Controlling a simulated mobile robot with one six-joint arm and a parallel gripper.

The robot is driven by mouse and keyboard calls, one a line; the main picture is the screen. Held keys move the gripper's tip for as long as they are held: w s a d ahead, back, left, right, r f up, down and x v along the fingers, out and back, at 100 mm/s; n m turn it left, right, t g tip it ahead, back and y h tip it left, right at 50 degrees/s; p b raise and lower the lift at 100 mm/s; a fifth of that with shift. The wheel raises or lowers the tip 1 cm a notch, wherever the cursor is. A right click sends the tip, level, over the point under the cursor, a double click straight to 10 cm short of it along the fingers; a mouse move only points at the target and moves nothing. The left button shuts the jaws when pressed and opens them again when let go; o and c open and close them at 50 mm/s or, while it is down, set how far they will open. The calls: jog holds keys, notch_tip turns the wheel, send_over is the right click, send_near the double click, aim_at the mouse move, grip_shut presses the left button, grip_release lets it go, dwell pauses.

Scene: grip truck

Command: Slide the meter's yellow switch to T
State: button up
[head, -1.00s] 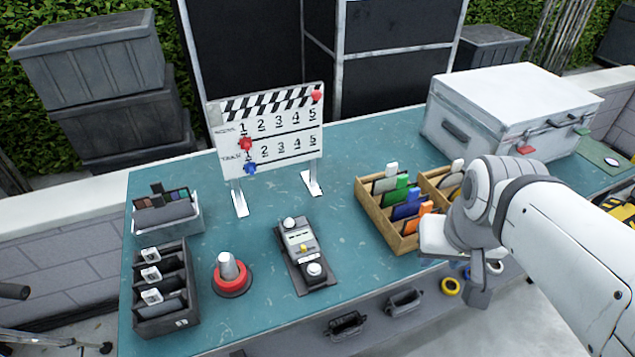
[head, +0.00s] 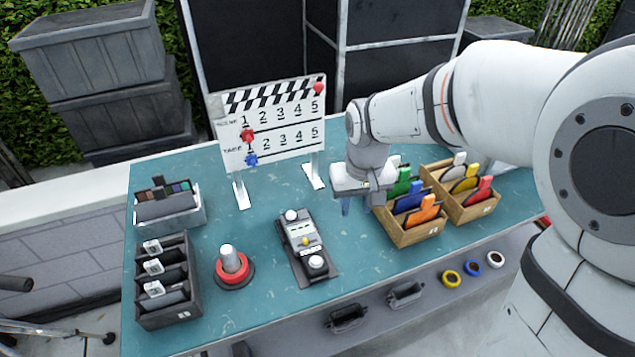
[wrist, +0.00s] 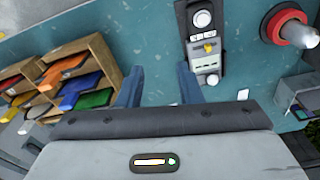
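The meter (head: 304,243) is a grey device on a dark base plate on the teal table, with a white knob at each end. Its yellow switch (head: 305,241) is a small knob near its middle; the lettering is too small to read. In the wrist view the meter (wrist: 203,60) and yellow switch (wrist: 208,47) show ahead of the fingers. My gripper (head: 350,207) is above the table, right of the meter and apart from it. In the wrist view my gripper (wrist: 158,84) has its two blue-grey fingers spread with nothing between them.
A red-based cone (head: 232,268) stands left of the meter. Wooden boxes of coloured cards (head: 418,235) stand close right of my gripper. A clapperboard (head: 270,125) stands behind. Dark trays (head: 165,285) are at the left. The table between meter and gripper is clear.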

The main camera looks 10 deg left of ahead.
jog(key=n+g, duration=0.1)
jog(key=n, duration=0.1)
send_over(305, 240)
notch_tip(305, 240, down, 8)
jog(key=shift+w+r, duration=0.15)
jog(key=shift+r, duration=0.1)
notch_tip(305, 240, down, 7)
jog(key=shift+r+p, duration=0.15)
jog(key=shift+p, duration=0.4)
jog(key=shift+f, duration=0.5)
jog(key=shift+c, duration=0.2)
grip_shut()
